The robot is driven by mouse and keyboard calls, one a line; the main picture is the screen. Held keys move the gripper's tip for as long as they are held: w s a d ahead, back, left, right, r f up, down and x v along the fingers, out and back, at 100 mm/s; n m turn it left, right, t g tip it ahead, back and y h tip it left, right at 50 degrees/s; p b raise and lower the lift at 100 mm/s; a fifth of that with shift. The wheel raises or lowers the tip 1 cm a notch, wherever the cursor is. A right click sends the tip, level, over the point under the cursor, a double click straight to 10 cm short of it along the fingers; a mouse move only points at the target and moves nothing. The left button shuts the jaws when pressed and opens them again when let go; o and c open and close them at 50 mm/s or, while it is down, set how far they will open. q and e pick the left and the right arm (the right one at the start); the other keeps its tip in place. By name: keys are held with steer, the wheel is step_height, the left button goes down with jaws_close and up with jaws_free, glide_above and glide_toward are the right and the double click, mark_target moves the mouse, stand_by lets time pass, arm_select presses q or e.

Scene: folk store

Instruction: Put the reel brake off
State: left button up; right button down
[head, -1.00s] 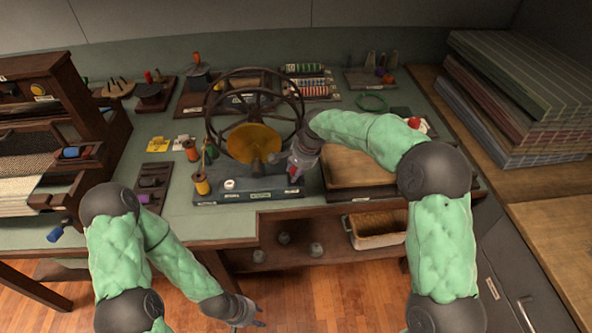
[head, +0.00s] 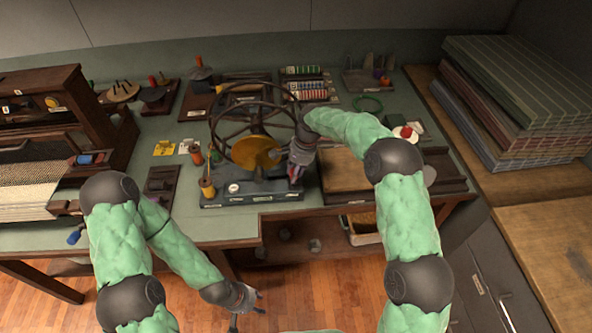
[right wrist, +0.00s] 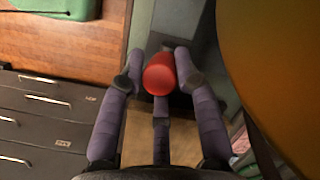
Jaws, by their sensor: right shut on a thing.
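The reel stands on a dark base (head: 250,196) on the green counter, with a large dark spoked wheel (head: 232,137) and a yellow disc (head: 252,152) in front of it. My right gripper (head: 295,174) is at the right end of the base, right beside the yellow disc. In the right wrist view, its purple fingers are closed around a red cylindrical knob (right wrist: 160,75). What the knob joins to is mostly hidden. My left gripper (head: 252,298) hangs empty in front of the counter, below its edge, with its fingers spread.
A yellow spool (head: 207,187) stands at the base's left end. A wooden tray (head: 345,171) lies to the right of my right gripper. A wooden rack (head: 60,98) stands at the left, and stacked cloth (head: 520,95) at the right. A low shelf is under the counter.

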steer(key=shift+s+a, duration=0.1)
steer(key=shift+a, duration=0.2)
steer(key=c, duration=1.1)
jaws_free()
steer(key=shift+o, duration=0.6)
steer(key=shift+a, duration=0.2)
steer(key=shift+d, duration=0.25)
steer(key=shift+r, duration=0.15)
steer(key=shift+d+r, duration=0.15)
steer(key=shift+r, duration=0.1)
steer(key=v, duration=1.1)
steer(key=shift+r, duration=0.1)
